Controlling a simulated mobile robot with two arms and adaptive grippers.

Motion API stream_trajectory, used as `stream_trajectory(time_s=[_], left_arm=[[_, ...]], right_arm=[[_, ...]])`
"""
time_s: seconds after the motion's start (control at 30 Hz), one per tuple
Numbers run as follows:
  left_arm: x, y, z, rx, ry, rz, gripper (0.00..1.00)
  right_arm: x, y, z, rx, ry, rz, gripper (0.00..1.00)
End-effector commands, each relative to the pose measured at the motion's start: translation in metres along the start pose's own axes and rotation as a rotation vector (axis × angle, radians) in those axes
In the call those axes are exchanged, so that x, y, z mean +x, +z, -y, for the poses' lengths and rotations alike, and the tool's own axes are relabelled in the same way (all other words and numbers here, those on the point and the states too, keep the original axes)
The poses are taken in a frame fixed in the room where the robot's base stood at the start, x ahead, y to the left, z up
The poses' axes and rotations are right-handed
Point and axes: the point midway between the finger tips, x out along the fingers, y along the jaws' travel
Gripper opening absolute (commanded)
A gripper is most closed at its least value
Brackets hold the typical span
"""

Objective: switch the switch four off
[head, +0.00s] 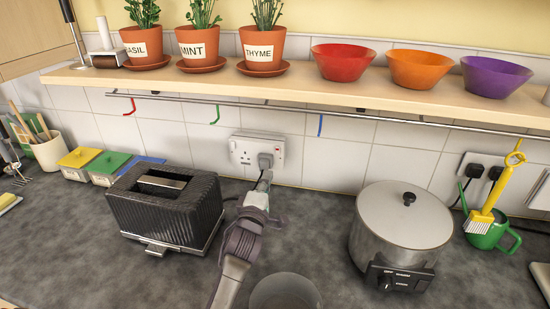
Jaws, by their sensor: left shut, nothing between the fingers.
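A white double wall socket (257,150) is on the tiled wall behind the counter, with a dark plug (266,160) in its right half. A second wall socket (481,166) at the right holds dark plugs. No number shows on either, so I cannot tell which switch is four. My left gripper (265,178) is shut and empty. In the picture its tip lies just below the plug of the double socket; I cannot tell whether it touches. The small switches are too small to read. My right gripper is not in view.
A black toaster (167,208) stands left of my arm, and a steel cooker (402,222) stands right. A glass bowl (285,292) is at the front. A wooden shelf (300,88) with pots and bowls, and a rail with hooks, hang above. A green watering can (486,232) is at right.

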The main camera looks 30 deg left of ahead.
Motion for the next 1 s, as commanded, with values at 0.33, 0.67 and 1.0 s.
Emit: stream_trajectory(time_s=[0.33, 0.67, 1.0], left_arm=[[0.073, -0.001, 0.001, 0.004, 0.003, 0.0, 0.0], [0.102, 0.0, 0.001, 0.0, 0.0, -0.001, 0.0], [0.103, 0.0, -0.001, -0.001, -0.001, -0.001, 0.0]], right_arm=[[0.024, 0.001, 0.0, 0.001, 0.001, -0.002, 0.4], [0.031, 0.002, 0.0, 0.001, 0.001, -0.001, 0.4], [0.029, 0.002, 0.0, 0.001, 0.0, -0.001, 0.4]])
